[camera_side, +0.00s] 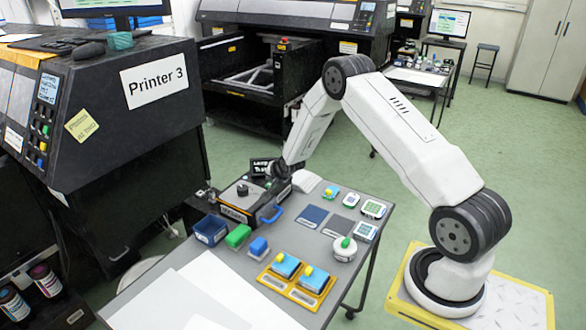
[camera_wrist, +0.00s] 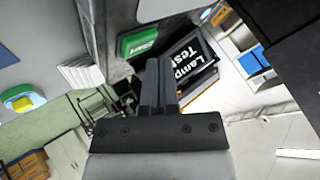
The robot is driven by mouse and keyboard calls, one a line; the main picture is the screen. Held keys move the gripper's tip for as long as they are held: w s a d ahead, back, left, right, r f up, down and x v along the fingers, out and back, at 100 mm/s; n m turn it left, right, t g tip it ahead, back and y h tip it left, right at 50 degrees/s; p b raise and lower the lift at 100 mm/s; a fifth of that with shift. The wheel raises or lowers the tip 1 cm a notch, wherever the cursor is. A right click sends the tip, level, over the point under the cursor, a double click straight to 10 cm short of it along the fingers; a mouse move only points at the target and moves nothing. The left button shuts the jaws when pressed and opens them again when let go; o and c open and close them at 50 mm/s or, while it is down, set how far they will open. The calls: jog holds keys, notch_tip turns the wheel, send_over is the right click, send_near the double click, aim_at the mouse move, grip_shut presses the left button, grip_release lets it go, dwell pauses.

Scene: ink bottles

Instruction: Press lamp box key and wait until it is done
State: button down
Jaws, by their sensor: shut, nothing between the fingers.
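The lamp box appears to be the dark unit with a black sign reading "Lamp Test" (camera_wrist: 190,62), large in the wrist view. In the side view the sign (camera_side: 259,167) stands small at the far end of the table, partly behind my gripper. A green labelled piece (camera_wrist: 138,41), perhaps the key, lies just beyond my fingertips in the wrist view; its lettering is unclear. My gripper (camera_side: 277,171) is shut and empty, low beside the sign. In the wrist view its fingers (camera_wrist: 158,64) point toward the green piece; I cannot tell whether they touch it.
The grey table (camera_side: 300,240) also holds blue and green blocks, yellow trays (camera_side: 297,280) and small devices. Printer 3 (camera_side: 110,110) stands left. White sheets cover the near table end.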

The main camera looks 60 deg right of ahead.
jog(key=shift+r, duration=0.1)
jog(key=shift+r, duration=2.45)
jog(key=shift+a+r, duration=0.1)
jog(key=shift+a, duration=0.1)
jog(key=s+a+r+n+g+y, duration=0.1)
jog(key=s+a+r+n, duration=0.35)
jog(key=a, duration=0.35)
jog(key=s+a+r+n+g+y, duration=0.2)
jog(key=s+a+r+n, duration=0.1)
jog(key=s+a, duration=0.4)
jog(key=s+a+r+n+g, duration=0.1)
jog(key=s+a+n, duration=0.2)
jog(key=s+a, duration=0.2)
jog(key=s+a+r+n+g, duration=0.1)
jog(key=s+a+n, duration=0.2)
jog(key=s, duration=0.7)
jog(key=shift+s+a+g+y, duration=0.25)
jog(key=shift+a+g+y, duration=0.15)
jog(key=shift+a, duration=0.5)
